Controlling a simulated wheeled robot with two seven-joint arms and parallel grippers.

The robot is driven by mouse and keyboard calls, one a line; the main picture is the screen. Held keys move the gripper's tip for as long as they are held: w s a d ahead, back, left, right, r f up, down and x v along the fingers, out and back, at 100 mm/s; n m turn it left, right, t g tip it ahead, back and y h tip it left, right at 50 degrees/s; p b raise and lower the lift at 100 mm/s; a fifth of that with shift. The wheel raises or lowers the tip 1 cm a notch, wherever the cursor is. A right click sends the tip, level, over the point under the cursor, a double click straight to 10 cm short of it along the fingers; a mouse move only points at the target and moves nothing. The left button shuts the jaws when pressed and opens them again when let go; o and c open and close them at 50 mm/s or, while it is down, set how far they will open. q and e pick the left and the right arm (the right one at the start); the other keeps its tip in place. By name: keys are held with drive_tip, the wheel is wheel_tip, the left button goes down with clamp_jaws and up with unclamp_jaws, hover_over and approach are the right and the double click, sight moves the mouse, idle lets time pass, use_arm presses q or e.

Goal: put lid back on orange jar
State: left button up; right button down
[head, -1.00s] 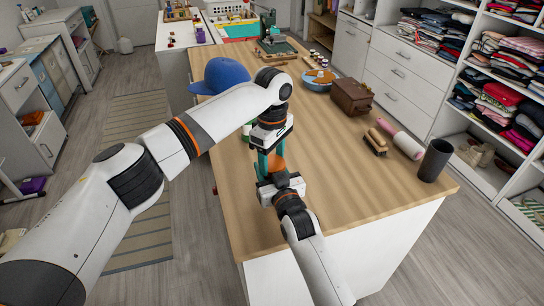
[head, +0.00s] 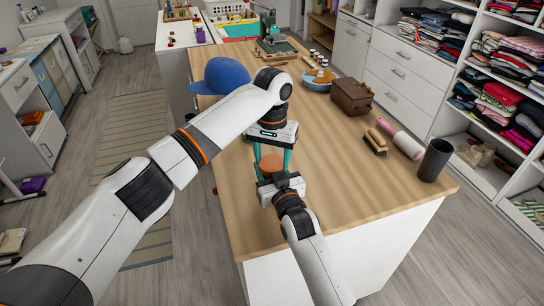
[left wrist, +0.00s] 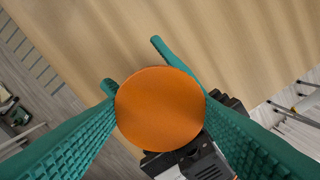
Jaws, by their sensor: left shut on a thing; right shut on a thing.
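An orange round disc, which looks like the lid (left wrist: 160,108), lies between the teal fingers of my left gripper (left wrist: 160,98) in the left wrist view. In the head view the same gripper (head: 272,161) points down from above, its fingers on either side of the orange piece (head: 270,166). My right gripper (head: 270,179) reaches in from the front just below and is shut on the jar. Its teal fingers show from under the disc in the wrist view. The jar body is mostly hidden. I cannot tell whether lid and jar touch.
The wooden table (head: 335,190) is clear around the grippers. A blue cap (head: 220,75) lies further back on the left.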

use_arm(q)
drive_tip(key=o, duration=1.1)
drive_tip(key=shift+r, duration=2.3)
drive_tip(key=shift+c, duration=0.4)
drive_tip(key=r+n, duration=0.1)
drive_tip(key=n, duration=0.1)
drive_tip(key=shift+n, duration=0.3)
drive_tip(key=r+n, duration=0.1)
drive_tip(key=n, duration=0.1)
drive_tip(key=r+n, duration=0.1)
drive_tip(key=n, duration=0.1)
drive_tip(key=shift+n, duration=0.3)
drive_tip(key=shift+f, duration=0.15)
drive_tip(key=shift+f, duration=3.9)
